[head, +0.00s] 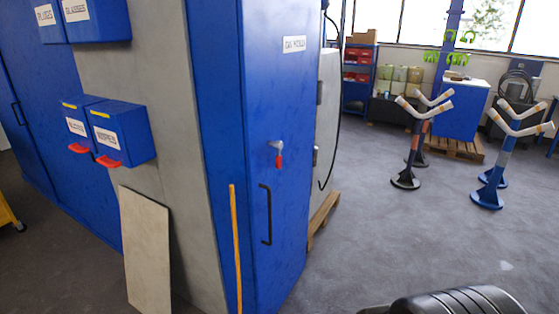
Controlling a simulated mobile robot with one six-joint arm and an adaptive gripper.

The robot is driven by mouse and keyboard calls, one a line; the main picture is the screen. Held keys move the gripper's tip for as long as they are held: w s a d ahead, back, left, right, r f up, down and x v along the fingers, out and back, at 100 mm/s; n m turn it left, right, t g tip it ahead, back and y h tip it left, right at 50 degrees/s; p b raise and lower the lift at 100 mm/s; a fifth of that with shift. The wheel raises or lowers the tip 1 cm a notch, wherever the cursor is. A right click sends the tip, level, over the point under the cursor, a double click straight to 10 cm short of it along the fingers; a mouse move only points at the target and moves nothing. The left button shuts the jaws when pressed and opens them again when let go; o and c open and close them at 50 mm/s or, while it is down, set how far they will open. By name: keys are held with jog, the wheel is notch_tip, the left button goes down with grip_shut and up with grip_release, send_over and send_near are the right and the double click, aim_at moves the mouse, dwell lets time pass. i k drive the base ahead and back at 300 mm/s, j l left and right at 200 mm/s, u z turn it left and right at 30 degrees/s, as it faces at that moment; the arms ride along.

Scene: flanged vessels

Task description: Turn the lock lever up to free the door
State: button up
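The tall blue cabinet door (285,95) stands near the middle of the head view and looks shut. Its lock lever (278,158) has a red grip that hangs down from a pale metal mount on the door. A black upright bar handle (266,214) sits below the lever. My gripper is not in view. A dark rounded part at the bottom right edge looks like part of my own body, apart from the door.
A yellow strip (236,250) stands upright along the cabinet's corner. A pale board (146,250) leans on the grey wall at left. Pipe stands (414,145) and (494,165) are at right. The floor (390,230) right of the door is clear.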

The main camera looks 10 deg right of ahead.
aim_at(279, 157)
jog(key=i, duration=0.65)
jog(key=i+j, duration=0.15)
jog(key=i, duration=0.45)
